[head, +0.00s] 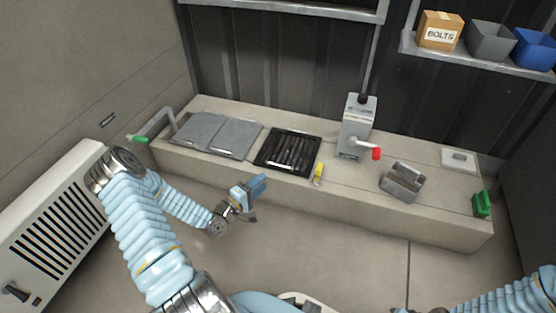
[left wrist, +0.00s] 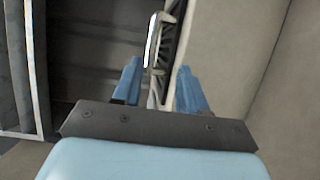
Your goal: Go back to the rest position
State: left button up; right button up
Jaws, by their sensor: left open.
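My left gripper (head: 255,191) hangs in front of the long beige bench (head: 385,225), apart from it, near the black grate and empty. In the left wrist view its two blue fingers (left wrist: 160,88) stand apart with nothing held between them.
The bench carries grey plates (head: 218,134), a black grate (head: 288,152), a yellow item (head: 318,171), a grey pump with red-tipped handle (head: 357,128) and a metal box (head: 402,182). A white slatted unit (head: 50,235) stands left. The floor before the bench looks clear.

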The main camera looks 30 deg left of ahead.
pick_arm(q)
jog(key=s+d+f+m+g+h, duration=0.1)
jog(key=d+f+m+g, duration=0.3)
jog(key=d, duration=0.6)
jog(key=s+d+f+m+g+h, duration=0.1)
jog(key=s+d+f+m+g, duration=0.25)
jog(key=d, duration=0.55)
jog(key=s+d+m+g, duration=0.7)
jog(key=s+d+g, duration=0.15)
jog(key=s, duration=0.45)
notch_tip(320, 180, up, 16)
jog(key=p, duration=1.7)
jog(key=shift+s+d+r+g+y+p, duration=0.15)
jog(key=shift+s+g+y+p, duration=0.05)
jog(key=shift+g+y+p, duration=0.15)
jog(key=shift+o, duration=0.5)
